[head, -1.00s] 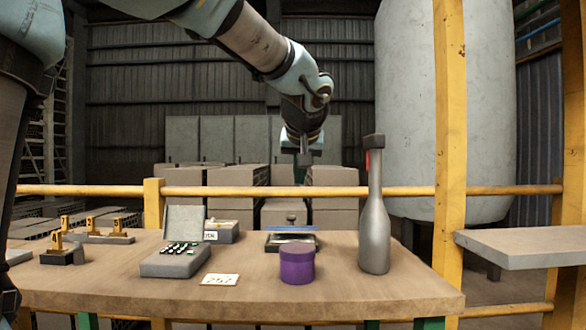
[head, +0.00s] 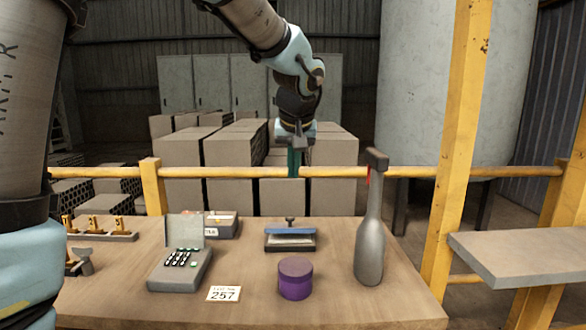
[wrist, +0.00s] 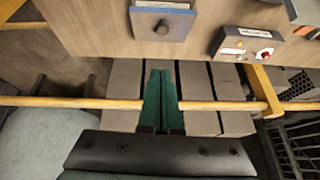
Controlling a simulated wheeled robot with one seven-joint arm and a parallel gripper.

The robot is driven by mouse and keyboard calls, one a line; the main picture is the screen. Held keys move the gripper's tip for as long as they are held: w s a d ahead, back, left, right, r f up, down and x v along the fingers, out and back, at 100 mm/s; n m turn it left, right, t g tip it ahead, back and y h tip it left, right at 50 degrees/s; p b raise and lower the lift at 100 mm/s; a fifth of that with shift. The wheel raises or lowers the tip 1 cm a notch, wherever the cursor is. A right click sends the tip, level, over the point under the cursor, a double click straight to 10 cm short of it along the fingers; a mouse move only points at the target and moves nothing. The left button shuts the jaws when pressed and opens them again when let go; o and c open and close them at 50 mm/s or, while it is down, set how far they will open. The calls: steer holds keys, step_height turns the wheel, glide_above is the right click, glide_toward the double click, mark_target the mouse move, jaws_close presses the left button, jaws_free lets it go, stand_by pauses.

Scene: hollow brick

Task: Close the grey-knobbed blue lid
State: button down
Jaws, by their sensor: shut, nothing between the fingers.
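The blue lid (head: 290,231) with a grey knob sits on the far part of a low dark box (head: 290,246) on the table. A pale strip of the box shows on its near side, uncovered by the lid. The lid (wrist: 162,24) also shows at the top of the wrist view with its round knob. My gripper (head: 294,170) hangs beyond the far table edge, behind the lid and apart from it. Its green fingers (wrist: 160,100) are together and empty in the wrist view.
A purple round container (head: 295,279) stands in front of the box, and a grey bottle (head: 370,240) to its right. A yellow rail (head: 240,172) runs behind the table.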

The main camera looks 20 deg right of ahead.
steer(key=p, duration=0.1)
glide_above(291, 217)
steer(key=f, duration=0.6)
steer(key=shift+w+d+f, duration=0.1)
steer(key=shift+w+d, duration=0.2)
steer(key=shift+w, duration=0.05)
steer(key=f, duration=0.3)
steer(key=shift+s+a+f+p, duration=0.15)
steer(key=shift+s+a+p, duration=0.1)
steer(key=shift+p, duration=0.15)
steer(key=shift+s+f, duration=0.1)
steer(key=shift+f, duration=0.4)
steer(key=shift+f, duration=0.1)
